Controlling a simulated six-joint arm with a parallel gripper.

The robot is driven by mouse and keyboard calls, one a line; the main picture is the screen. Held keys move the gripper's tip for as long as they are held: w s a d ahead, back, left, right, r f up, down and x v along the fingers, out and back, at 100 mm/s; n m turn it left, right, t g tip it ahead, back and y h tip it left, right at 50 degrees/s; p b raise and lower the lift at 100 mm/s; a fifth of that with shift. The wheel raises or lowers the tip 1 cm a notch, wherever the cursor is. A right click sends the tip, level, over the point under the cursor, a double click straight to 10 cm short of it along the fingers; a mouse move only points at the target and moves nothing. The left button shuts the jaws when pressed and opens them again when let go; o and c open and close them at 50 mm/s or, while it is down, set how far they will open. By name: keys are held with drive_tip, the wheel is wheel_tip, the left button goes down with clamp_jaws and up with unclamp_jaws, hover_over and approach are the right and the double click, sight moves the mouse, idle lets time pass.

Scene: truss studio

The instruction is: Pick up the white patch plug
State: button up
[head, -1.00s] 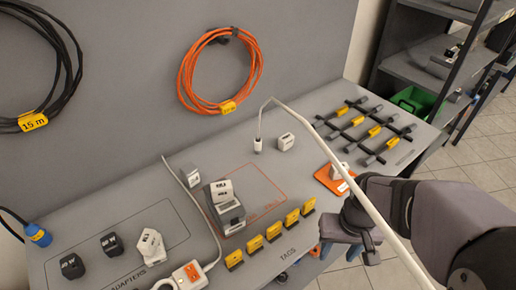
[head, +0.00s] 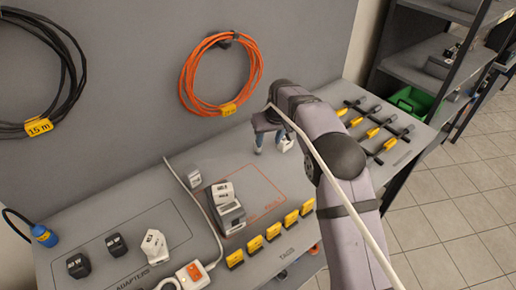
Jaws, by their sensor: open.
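My gripper (head: 269,146) is open and points down over the back of the grey bench. Its fingers are at the spot where the white plug stood, and the plug itself is hidden behind the gripper now. The plug's white cable (head: 322,160) shows lying across my arm and running down to the lower right. A small white block (head: 290,146) is partly visible just right of the fingers. I cannot tell whether the fingers touch the plug or the block.
A grey device with a white top (head: 228,208) stands left of my gripper. Several yellow tags (head: 272,231) line the front edge. Clamps with yellow labels (head: 371,133) lie at right. White, black adapters (head: 154,246) and a power strip (head: 188,277) are at left. An orange cable coil (head: 221,72) hangs behind.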

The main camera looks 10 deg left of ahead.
drive_tip(key=shift+n, duration=0.3)
drive_tip(key=shift+w+a+f+p, duration=0.3)
drive_tip(key=shift+w+a+f, duration=0.35)
drive_tip(key=shift+a, duration=0.2)
drive_tip(key=shift+w+a+f+p, duration=0.3)
drive_tip(key=shift+w+a+f, duration=0.3)
drive_tip(key=shift+a, duration=0.25)
drive_tip(key=shift+w, duration=0.1)
drive_tip(key=p+x, duration=0.2)
drive_tip(key=shift+w+f, duration=0.2)
drive_tip(key=shift+f, duration=0.05)
drive_tip(key=shift+p+x, duration=0.4)
drive_tip(key=shift+x, duration=0.8)
drive_tip(key=shift+a, duration=0.1)
drive_tip(key=shift+c, duration=0.7)
clamp_jaws()
